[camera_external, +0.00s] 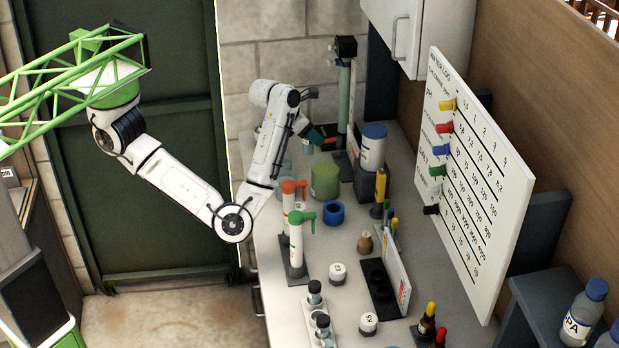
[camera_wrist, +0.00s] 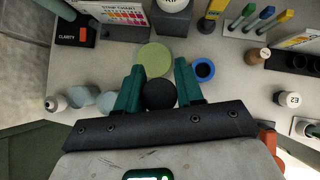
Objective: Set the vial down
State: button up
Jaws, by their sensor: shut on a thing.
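My gripper (camera_wrist: 161,70) is shut on the vial; its two green fingers stand either side of a round black cap (camera_wrist: 158,95) in the wrist view. The vial's body is hidden beneath the cap. I cannot tell how high the vial is above the counter.
A blue ring (camera_external: 333,213) stands near the tub. Pale bluish round things (camera_wrist: 82,95) lie left of the fingers. A tall white blue-topped container (camera_external: 372,148) and orange (camera_external: 289,200) and green-topped (camera_external: 297,240) bottles stand nearby. A rack with black-capped vials (camera_external: 314,298) is at front. Bare counter (camera_external: 272,235) shows at left.

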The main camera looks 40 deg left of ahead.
jog(key=a+m, duration=0.1)
jog(key=a, duration=0.9)
jog(key=shift+h, duration=0.3)
jog(key=w+a+p+x, duration=0.1)
jog(key=x, duration=0.6)
jog(key=a+p+x, duration=0.1)
jog(key=x, duration=0.6)
jog(key=w+p+x, duration=0.1)
jog(key=x, duration=0.6)
jog(key=shift+w+a+r, duration=0.2)
jog(key=shift+w+a, duration=0.15)
jog(key=shift+f+p, duration=0.5)
jog(key=shift+f, duration=1.05)
jog(key=shift+f, duration=0.1)
jog(key=o, duration=1.1)
